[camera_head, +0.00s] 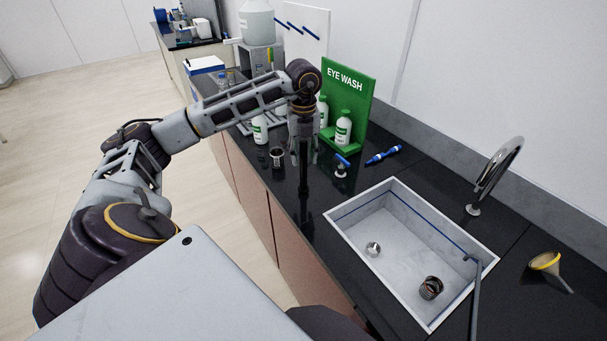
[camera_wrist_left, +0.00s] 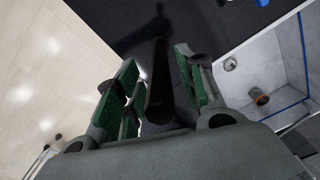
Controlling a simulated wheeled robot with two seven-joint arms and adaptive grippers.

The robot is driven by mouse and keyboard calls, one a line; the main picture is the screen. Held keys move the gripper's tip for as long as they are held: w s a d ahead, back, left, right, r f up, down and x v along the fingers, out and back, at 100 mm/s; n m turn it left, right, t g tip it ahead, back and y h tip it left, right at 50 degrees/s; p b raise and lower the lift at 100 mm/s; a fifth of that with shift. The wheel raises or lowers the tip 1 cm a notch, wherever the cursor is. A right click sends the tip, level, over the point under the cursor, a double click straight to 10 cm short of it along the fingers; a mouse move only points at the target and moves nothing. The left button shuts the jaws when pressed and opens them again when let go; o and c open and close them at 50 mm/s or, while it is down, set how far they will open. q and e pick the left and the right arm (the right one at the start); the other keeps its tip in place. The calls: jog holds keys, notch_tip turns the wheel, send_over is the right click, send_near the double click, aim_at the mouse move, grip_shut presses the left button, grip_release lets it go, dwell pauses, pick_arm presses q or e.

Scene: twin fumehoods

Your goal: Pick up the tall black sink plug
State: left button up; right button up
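The tall black sink plug (camera_head: 303,178) is a dark upright cylinder at the counter's front edge, left of the sink. My left gripper (camera_head: 303,155) points down over its upper part, with a finger on either side. In the left wrist view the black plug (camera_wrist_left: 158,85) lies between the green-padded fingers of my left gripper (camera_wrist_left: 158,78). Gaps show between the pads and the plug, so the gripper looks open around it. The plug's top is hidden by the gripper. My right gripper is not in view.
The sink (camera_head: 345,212) is to the right, with a tap (camera_head: 491,180) behind it. A green eye wash stand (camera_head: 350,95) with bottles is close behind the gripper. A small metal cup (camera_head: 277,158) and a blue-handled valve (camera_head: 341,165) flank it. A yellow-rimmed funnel (camera_head: 546,263) lies far right.

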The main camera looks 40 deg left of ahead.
aim_at(303, 141)
pick_arm(q)
grip_shut()
jog(key=shift+r, duration=0.1)
notch_tip(303, 141, up, 8)
jog(key=shift+f, duration=0.1)
jog(key=shift+r, duration=0.95)
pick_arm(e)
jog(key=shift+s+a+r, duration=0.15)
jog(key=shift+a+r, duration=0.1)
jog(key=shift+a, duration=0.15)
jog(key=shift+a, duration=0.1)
pick_arm(q)
jog(key=shift+p, duration=0.3)
